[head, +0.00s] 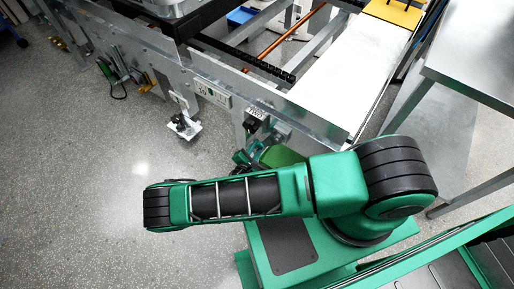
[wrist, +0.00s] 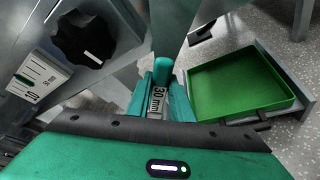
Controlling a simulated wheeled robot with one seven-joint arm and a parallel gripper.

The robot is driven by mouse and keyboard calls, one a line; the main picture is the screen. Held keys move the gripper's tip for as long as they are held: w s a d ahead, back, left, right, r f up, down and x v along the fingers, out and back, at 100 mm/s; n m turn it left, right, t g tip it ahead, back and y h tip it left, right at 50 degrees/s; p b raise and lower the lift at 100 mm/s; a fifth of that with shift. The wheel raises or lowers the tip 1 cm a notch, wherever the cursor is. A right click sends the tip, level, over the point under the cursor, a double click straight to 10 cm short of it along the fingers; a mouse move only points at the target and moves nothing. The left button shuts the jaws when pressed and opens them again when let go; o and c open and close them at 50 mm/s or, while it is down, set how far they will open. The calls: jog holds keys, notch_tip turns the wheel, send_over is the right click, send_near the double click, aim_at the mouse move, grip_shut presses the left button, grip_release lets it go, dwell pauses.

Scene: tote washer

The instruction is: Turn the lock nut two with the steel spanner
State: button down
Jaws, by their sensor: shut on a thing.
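My gripper (wrist: 160,98) is shut on a grey metal piece marked "30 mm" (wrist: 156,102), which looks like part of the steel spanner. The spanner's working end is not clear in the wrist view. A black lobed knob (wrist: 84,40) with a white line sits on the metal frame at upper left, apart from my fingers. In the head view a label reading "TWO" (head: 255,112) is on the frame rail, close to my arm. I cannot make out lock nut two for certain.
A green tray (wrist: 281,72) sits in a metal drawer right of my gripper. A scale plate (wrist: 34,78) is on the frame at left. A small bracket (head: 184,128) stands out from the rail. A steel table (head: 480,50) is at right.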

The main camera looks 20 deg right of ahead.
jog(key=shift+w+r, duration=0.1)
jog(key=shift+w, duration=0.05)
jog(key=shift+w+a+r+m+t, duration=0.3)
jog(key=shift+w+a+r+m, duration=0.05)
jog(key=shift+r+m, duration=0.15)
jog(key=shift+f, duration=0.1)
jog(key=shift+s+d+f+n, duration=0.15)
jog(key=shift+s+f+n, duration=0.05)
jog(key=shift+s+n, duration=0.1)
jog(key=s+a, duration=0.3)
jog(key=a, duration=0.2)
jog(key=shift+s+a, duration=0.15)
jog(key=shift+s, duration=0.25)
dwell(0.3)
jog(key=shift+s, duration=0.1)
dwell(0.5)
